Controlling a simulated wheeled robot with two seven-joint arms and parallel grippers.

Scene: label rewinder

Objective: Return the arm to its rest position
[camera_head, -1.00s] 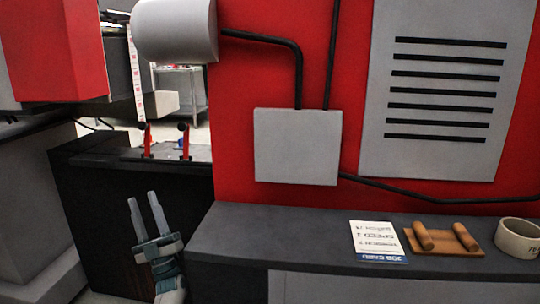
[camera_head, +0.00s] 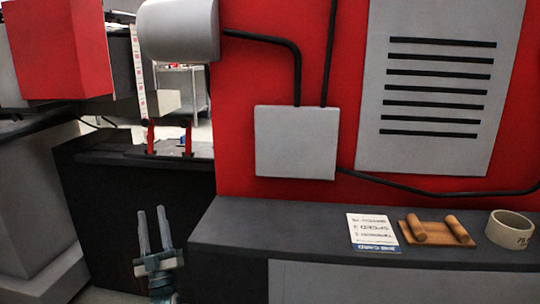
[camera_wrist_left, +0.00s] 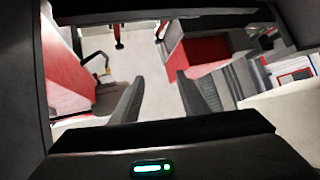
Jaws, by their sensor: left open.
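My left gripper (camera_head: 152,232) is at the lower left of the head view, fingers pointing up and apart with nothing between them. It is in front of the dark cabinet (camera_head: 120,215), below its top, and left of the grey counter. In the left wrist view the two dark fingers (camera_wrist_left: 160,100) stand wide apart, with pale floor showing between them. My right gripper is not in either view.
The dark grey counter (camera_head: 300,225) bears a job card (camera_head: 373,233), a wooden board with two rollers (camera_head: 436,230) and a beige ring (camera_head: 508,230). Two red posts (camera_head: 188,139) stand on the dark cabinet. A grey box (camera_head: 296,142) and cables are on the red wall.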

